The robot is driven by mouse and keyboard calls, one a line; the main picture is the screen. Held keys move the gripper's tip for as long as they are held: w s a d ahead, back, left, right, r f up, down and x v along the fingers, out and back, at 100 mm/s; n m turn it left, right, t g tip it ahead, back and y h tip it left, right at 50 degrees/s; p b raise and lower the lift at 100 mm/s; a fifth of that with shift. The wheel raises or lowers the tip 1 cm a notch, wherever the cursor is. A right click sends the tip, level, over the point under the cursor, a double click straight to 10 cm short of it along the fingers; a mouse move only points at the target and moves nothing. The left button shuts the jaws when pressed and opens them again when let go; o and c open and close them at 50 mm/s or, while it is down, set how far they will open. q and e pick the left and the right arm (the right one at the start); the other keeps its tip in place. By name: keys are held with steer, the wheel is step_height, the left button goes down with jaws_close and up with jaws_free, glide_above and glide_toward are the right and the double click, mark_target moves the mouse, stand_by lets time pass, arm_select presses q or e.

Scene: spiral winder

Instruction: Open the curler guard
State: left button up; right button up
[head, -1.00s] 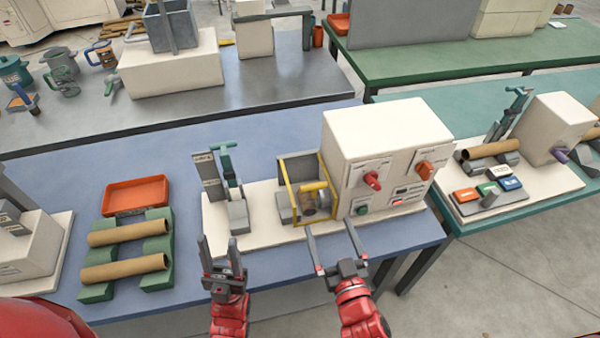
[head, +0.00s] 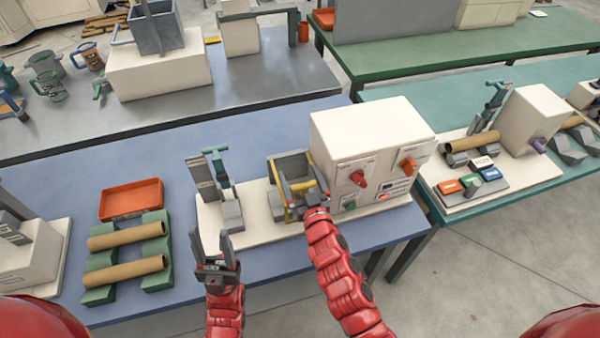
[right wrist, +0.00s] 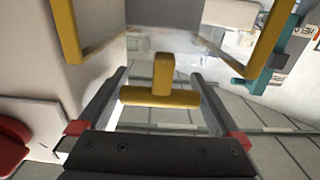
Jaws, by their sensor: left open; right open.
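The curler guard (head: 275,172) is a yellow frame on the front of the white curler machine (head: 370,130), partly hidden by my right arm. In the right wrist view its yellow bars (right wrist: 66,32) stand to both sides, and a yellow T-shaped handle (right wrist: 160,84) shows in the middle. My right gripper (head: 303,192) is open at the guard, its fingers on either side of the handle; I cannot tell whether they touch it. My left gripper (head: 211,240) is open and empty, raised in front of the table edge, left of the guard.
A grey and green stand (head: 222,180) is left of the guard on the same white base. Cardboard tubes (head: 125,236) on green holders and an orange tray (head: 131,200) are at the left.

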steer(key=shift+w, duration=0.1)
jaws_close()
stand_by(0.5)
